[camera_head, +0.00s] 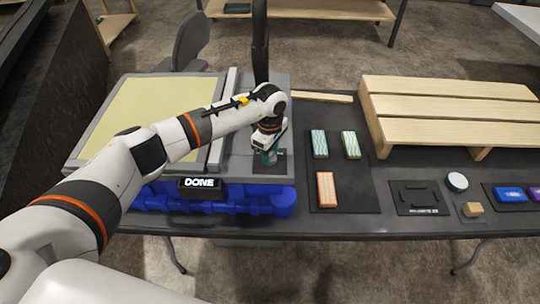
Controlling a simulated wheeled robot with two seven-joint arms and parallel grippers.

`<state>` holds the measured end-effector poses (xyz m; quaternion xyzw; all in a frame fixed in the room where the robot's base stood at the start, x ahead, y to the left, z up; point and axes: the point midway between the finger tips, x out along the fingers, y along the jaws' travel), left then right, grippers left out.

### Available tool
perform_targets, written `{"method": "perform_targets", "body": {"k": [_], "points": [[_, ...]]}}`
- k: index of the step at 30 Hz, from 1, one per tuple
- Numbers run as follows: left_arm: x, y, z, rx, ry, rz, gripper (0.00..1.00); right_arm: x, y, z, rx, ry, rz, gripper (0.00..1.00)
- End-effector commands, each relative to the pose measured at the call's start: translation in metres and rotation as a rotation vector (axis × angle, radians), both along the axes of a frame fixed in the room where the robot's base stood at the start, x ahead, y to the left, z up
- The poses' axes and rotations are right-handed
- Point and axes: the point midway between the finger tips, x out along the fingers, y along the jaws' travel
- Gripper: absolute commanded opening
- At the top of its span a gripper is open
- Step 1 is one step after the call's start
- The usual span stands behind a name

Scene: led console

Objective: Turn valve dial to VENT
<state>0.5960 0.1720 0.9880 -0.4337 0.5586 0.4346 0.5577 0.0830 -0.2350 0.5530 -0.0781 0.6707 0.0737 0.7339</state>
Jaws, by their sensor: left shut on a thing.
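My left arm reaches in from the left across a grey console (240,167) on the table. My left gripper (268,157) points down over the console's right part and is shut on the valve dial, which the gripper mostly hides. Something teal shows at the fingers. The dial's setting and any VENT mark cannot be read from here. A black display (200,184) on the console's front reads DONE in white. My right gripper is not in view.
The console has a yellowish panel (140,105) and stands on a blue base (175,197). To the right, an orange block (326,188) and two striped blocks lie on a dark mat. Further right are a wooden pallet (450,92) and a white-topped round thing (457,181).

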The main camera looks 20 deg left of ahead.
Motion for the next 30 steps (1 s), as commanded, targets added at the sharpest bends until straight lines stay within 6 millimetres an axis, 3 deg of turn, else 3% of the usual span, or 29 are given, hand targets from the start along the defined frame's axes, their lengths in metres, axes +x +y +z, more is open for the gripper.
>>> {"method": "perform_targets", "body": {"k": [9, 30], "points": [[0.001, 0.000, -0.003, 0.000, -0.004, 0.297, 0.12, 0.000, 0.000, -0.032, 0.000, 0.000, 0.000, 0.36], [0.001, 0.000, -0.001, 0.000, -0.005, 0.957, 0.12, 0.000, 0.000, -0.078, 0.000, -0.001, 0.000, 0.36]]}}
